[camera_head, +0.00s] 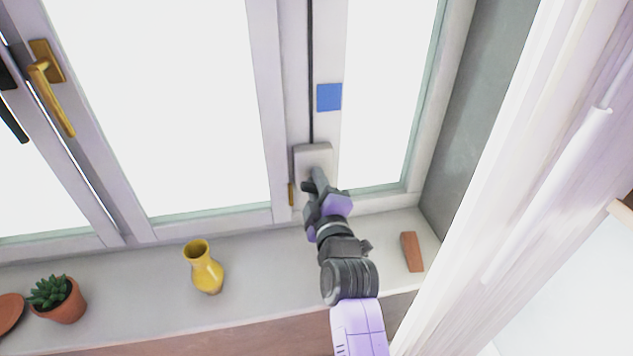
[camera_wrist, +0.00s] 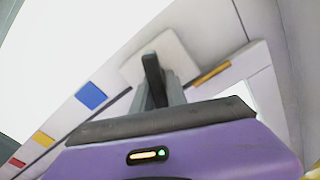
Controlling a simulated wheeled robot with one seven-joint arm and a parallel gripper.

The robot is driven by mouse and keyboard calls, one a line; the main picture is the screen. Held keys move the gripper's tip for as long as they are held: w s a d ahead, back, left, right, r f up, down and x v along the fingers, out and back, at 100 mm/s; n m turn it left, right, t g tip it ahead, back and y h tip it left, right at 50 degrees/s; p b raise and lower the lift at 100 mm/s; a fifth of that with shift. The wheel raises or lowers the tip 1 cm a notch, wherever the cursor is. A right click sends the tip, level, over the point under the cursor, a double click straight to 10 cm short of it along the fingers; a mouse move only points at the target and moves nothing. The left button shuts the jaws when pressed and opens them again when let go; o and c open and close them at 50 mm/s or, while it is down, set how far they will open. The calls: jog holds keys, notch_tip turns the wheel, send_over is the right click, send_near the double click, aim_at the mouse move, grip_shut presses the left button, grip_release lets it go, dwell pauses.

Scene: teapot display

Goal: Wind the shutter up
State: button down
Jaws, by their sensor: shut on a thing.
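A white winder box (camera_head: 313,155) sits low on the window post, with a dark strap or cord (camera_head: 310,70) running straight up from it. The box also shows in the wrist view (camera_wrist: 162,55), just beyond my fingers. My gripper (camera_head: 315,180) is at the front of the box, shut on a small part there, seemingly the winder's handle. The fingers in the wrist view (camera_wrist: 154,82) hide most of what they hold. No shutter slats show; the window panes are bright white.
A blue square (camera_head: 329,97) marks the post above the box; yellow (camera_wrist: 42,139) and red (camera_wrist: 17,162) ones also show in the wrist view. A pale curtain or panel (camera_head: 510,190) rises at right.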

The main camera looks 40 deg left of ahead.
jog(key=m+b, duration=0.1)
jog(key=m, duration=0.2)
jog(key=shift+f, duration=0.1)
jog(key=m+b, duration=0.1)
jog(key=m, duration=0.2)
jog(key=shift+w+d+m, duration=0.1)
jog(key=shift+m, duration=0.3)
jog(key=m, duration=1.1)
jog(key=shift+w+d+m, duration=0.1)
jog(key=shift+m, duration=0.3)
jog(key=shift+w+d+m+p, duration=0.1)
jog(key=shift+m+p, duration=0.65)
jog(key=shift+m, duration=1.85)
jog(key=c, duration=1.4)
grip_release()
